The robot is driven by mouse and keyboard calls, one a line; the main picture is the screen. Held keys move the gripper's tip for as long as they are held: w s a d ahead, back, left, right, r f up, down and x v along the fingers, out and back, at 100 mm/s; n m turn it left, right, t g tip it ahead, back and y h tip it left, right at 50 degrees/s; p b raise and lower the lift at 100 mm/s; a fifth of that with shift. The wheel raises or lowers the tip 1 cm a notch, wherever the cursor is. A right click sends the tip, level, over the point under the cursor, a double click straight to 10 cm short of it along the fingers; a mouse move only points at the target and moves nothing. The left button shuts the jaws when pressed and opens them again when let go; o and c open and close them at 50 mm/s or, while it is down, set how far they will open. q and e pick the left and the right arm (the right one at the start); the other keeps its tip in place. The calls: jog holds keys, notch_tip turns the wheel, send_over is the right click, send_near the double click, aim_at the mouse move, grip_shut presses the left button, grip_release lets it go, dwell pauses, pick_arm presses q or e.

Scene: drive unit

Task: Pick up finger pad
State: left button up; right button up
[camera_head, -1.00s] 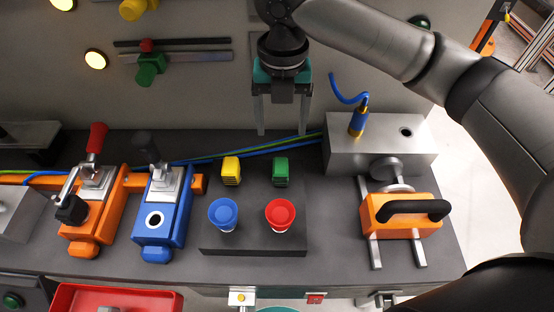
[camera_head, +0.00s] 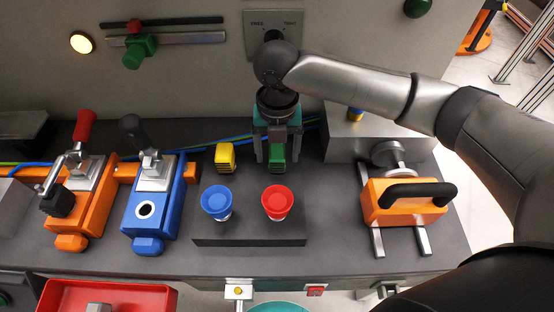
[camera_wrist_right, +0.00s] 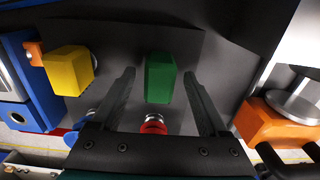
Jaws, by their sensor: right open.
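A green finger pad (camera_head: 278,153) stands on the dark block at the middle of the bench. My right gripper (camera_head: 277,158) is open, pointing down, with one finger on each side of the green pad. In the right wrist view the green pad (camera_wrist_right: 160,78) shows between the two spread fingers (camera_wrist_right: 160,77), with a gap on both sides. A yellow pad (camera_head: 225,156) stands to the left of the green one; it also shows in the wrist view (camera_wrist_right: 69,70). My left gripper is not in view.
Red (camera_head: 277,202) and blue (camera_head: 217,203) round pieces stand in front of the pads. A blue clamp fixture (camera_head: 155,210) and an orange one (camera_head: 85,215) are left. An orange handled unit (camera_head: 405,205) is right. The back panel (camera_head: 200,80) rises behind.

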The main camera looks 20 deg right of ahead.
grip_shut()
dwell(0.7)
